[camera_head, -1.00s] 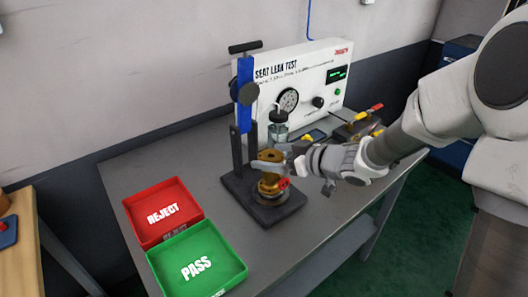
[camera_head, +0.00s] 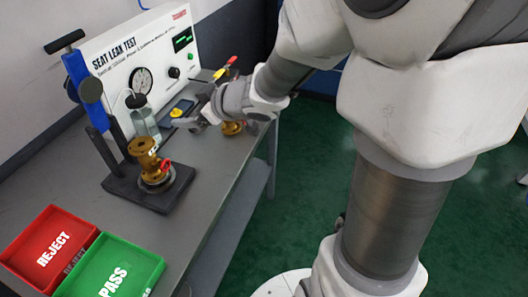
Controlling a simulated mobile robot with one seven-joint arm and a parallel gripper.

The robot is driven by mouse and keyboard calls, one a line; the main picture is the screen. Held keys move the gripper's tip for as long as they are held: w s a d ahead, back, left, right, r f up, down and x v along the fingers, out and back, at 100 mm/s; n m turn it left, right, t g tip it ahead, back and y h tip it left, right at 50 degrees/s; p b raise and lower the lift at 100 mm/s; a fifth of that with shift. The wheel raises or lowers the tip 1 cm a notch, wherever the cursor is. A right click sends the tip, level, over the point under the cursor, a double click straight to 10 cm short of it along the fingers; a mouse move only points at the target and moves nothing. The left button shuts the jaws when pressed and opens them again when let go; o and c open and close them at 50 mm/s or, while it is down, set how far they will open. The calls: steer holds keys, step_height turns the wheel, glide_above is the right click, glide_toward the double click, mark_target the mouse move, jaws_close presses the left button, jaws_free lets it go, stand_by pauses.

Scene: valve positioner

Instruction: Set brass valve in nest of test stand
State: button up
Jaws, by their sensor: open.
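A brass valve (camera_head: 143,152) with a red handle stands on the round nest (camera_head: 157,185) of the test stand (camera_head: 130,190), roughly upright. I cannot tell whether it is fully seated. The stand's blue clamp column (camera_head: 80,72) with a black lever rises behind it. My gripper (camera_head: 184,122) is open and empty, to the right of this valve and apart from it. A second brass valve (camera_head: 232,128) shows partly below my wrist; the arm hides its upper part.
The leak test panel (camera_head: 130,50) stands along the back, with a glass jar (camera_head: 144,121) before it. A red REJECT tray (camera_head: 42,232) and green PASS tray (camera_head: 135,262) lie at front left. Red and yellow handles (camera_head: 228,68) show behind my wrist.

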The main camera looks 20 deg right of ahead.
steer(key=s+d+r+m+h, duration=0.6)
steer(key=d+r+h, duration=0.15)
steer(key=d, duration=0.35)
steer(key=s+a+f+m+g, duration=0.1)
steer(key=s+m+g, duration=0.1)
steer(key=s, duration=0.7)
steer(key=s+a+f+m+g, duration=0.1)
steer(key=s+f+m+g, duration=0.15)
steer(key=s, duration=0.75)
step_height(320, 180, up, 9)
steer(key=p, duration=0.8)
steer(key=shift+w+r+n+y+p, duration=0.15)
steer(key=shift+r+n+y+p, duration=0.05)
steer(key=shift+n+y+p, duration=0.2)
